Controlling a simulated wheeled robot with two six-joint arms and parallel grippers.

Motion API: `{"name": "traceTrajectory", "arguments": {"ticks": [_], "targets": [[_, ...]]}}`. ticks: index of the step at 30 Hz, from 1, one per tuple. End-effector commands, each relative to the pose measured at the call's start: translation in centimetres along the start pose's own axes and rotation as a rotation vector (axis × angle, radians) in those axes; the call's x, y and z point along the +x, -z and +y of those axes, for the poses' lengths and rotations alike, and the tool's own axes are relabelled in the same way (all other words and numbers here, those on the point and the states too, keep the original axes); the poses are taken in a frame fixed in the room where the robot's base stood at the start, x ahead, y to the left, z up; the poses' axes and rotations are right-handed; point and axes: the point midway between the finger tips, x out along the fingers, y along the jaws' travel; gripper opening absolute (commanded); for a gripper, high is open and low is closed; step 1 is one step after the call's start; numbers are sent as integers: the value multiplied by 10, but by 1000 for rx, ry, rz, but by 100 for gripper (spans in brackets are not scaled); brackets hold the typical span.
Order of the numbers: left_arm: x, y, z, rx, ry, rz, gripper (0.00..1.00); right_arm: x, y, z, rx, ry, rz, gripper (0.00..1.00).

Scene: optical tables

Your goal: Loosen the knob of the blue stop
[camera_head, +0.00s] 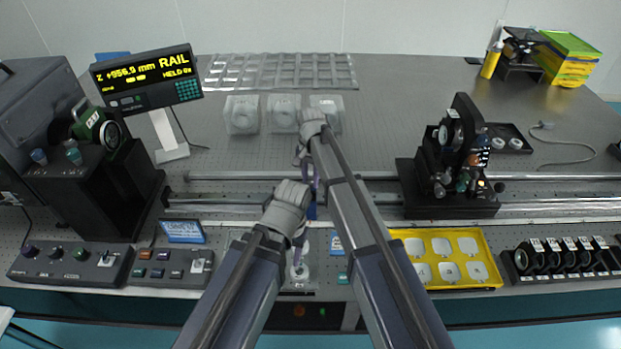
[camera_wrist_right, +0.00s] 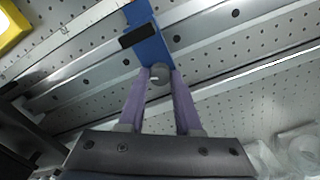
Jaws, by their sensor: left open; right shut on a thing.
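The blue stop (camera_wrist_right: 150,38) sits on the metal rail in the right wrist view. It has a dark block on its side. Its small grey knob (camera_wrist_right: 160,74) is between the purple fingertips of my right gripper (camera_wrist_right: 160,78), which is shut on it. In the head view the blue stop (camera_head: 311,212) shows only partly, between my two arms; the knob cannot be made out there. My right gripper (camera_head: 309,183) is just behind it. My left gripper (camera_head: 299,254) is open, pointing down at the front of the table, apart from the stop.
The rail (camera_head: 370,208) runs across the table. A black optics mount (camera_head: 450,190) stands on it at right. A yellow tray (camera_head: 487,262) lies front right, control boxes (camera_head: 70,262) front left. Clear cases (camera_head: 242,114) and a display (camera_head: 147,80) stand behind.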

Motion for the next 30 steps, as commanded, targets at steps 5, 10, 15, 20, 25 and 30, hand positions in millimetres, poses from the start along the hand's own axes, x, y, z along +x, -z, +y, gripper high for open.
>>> {"name": "traceTrajectory", "arguments": {"ticks": [5,10,15,20,25,30], "targets": [[0,0,0,0,0,0,50,0,0,0,168,0,0,0],[0,0,0,0,0,0,50,0,0,1,322,0,0,0],[0,0,0,0,0,0,50,0,0,1,458,0,0,0],[0,0,0,0,0,0,50,0,0,1,561,0,0,0],[0,0,0,0,0,0,50,0,0,1,638,0,0,0],[0,0,0,0,0,0,50,0,0,1,684,0,0,0]]}}
